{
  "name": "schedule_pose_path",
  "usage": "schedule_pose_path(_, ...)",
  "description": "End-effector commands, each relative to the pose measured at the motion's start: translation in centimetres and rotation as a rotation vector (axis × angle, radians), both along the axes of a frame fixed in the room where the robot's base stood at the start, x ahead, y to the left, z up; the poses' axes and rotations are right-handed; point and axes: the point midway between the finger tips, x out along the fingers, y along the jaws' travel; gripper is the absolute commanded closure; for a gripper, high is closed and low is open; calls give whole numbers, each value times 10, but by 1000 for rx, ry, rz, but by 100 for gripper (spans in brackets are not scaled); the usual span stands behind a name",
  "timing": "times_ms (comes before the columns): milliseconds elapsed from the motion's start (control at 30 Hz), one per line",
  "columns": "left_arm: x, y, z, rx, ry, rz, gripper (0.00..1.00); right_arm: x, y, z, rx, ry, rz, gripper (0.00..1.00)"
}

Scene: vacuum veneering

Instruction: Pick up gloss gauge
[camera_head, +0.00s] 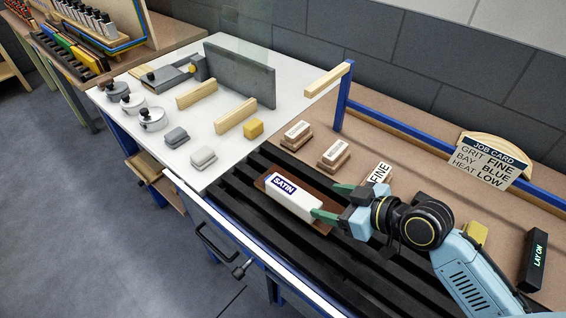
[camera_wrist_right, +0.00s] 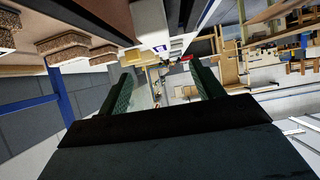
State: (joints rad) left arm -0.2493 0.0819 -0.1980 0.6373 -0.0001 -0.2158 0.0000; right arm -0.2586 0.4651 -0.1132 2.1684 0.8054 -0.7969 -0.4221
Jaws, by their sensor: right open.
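A long white block marked SATIN (camera_head: 290,198), which looks like the gloss gauge, lies on a brown panel (camera_head: 262,182) over the black slats. Its white side also shows at the top of the right wrist view (camera_wrist_right: 150,22). My right gripper (camera_head: 328,201) is open with green fingers at the block's right end. The near fingertip overlaps that end in the head view; the far one is just behind it. I cannot tell whether they touch. In the right wrist view the open fingers (camera_wrist_right: 160,90) have nothing gripped between them. My left gripper is not in view.
Two labelled blocks (camera_head: 335,154) and a FINE card (camera_head: 380,173) lie behind. A blue post (camera_head: 342,97) and rail stand at the back. A black LAY ON box (camera_head: 532,262) stands at right. The white table (camera_head: 225,160) holds pots, wooden strips and grey blocks.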

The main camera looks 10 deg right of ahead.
Motion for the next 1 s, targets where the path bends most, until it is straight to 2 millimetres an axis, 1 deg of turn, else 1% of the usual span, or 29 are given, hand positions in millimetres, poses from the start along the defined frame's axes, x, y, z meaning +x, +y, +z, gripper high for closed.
schedule_pose_path(67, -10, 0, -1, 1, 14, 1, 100, 2, 3, 0, 2, -1, 3, 34)
schedule_pose_path(167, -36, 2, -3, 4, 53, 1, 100, 11, 10, -6, 5, -1, 1, 34)
schedule_pose_path(233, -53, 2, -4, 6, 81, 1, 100, 21, 18, -12, 5, -2, 3, 34)
schedule_pose_path(300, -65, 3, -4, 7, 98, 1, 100, 31, 25, -20, 6, -1, 1, 34)
schedule_pose_path(400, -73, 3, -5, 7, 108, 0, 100, 43, 35, -28, 5, -3, 2, 34)
schedule_pose_path(467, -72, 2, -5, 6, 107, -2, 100, 49, 39, -33, 4, -2, 2, 34)
schedule_pose_path(533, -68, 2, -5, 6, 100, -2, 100, 53, 42, -36, 3, -3, 2, 34)
schedule_pose_path(700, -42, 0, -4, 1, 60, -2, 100, 60, 47, -41, 2, -2, 3, 34)
schedule_pose_path(767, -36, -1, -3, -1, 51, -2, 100, 65, 50, -45, 4, -1, 2, 34)
schedule_pose_path(867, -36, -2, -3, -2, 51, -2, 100, 75, 56, -53, 4, 0, 2, 34)
schedule_pose_path(1000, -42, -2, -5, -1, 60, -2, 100, 88, 65, -62, 3, -3, 2, 34)
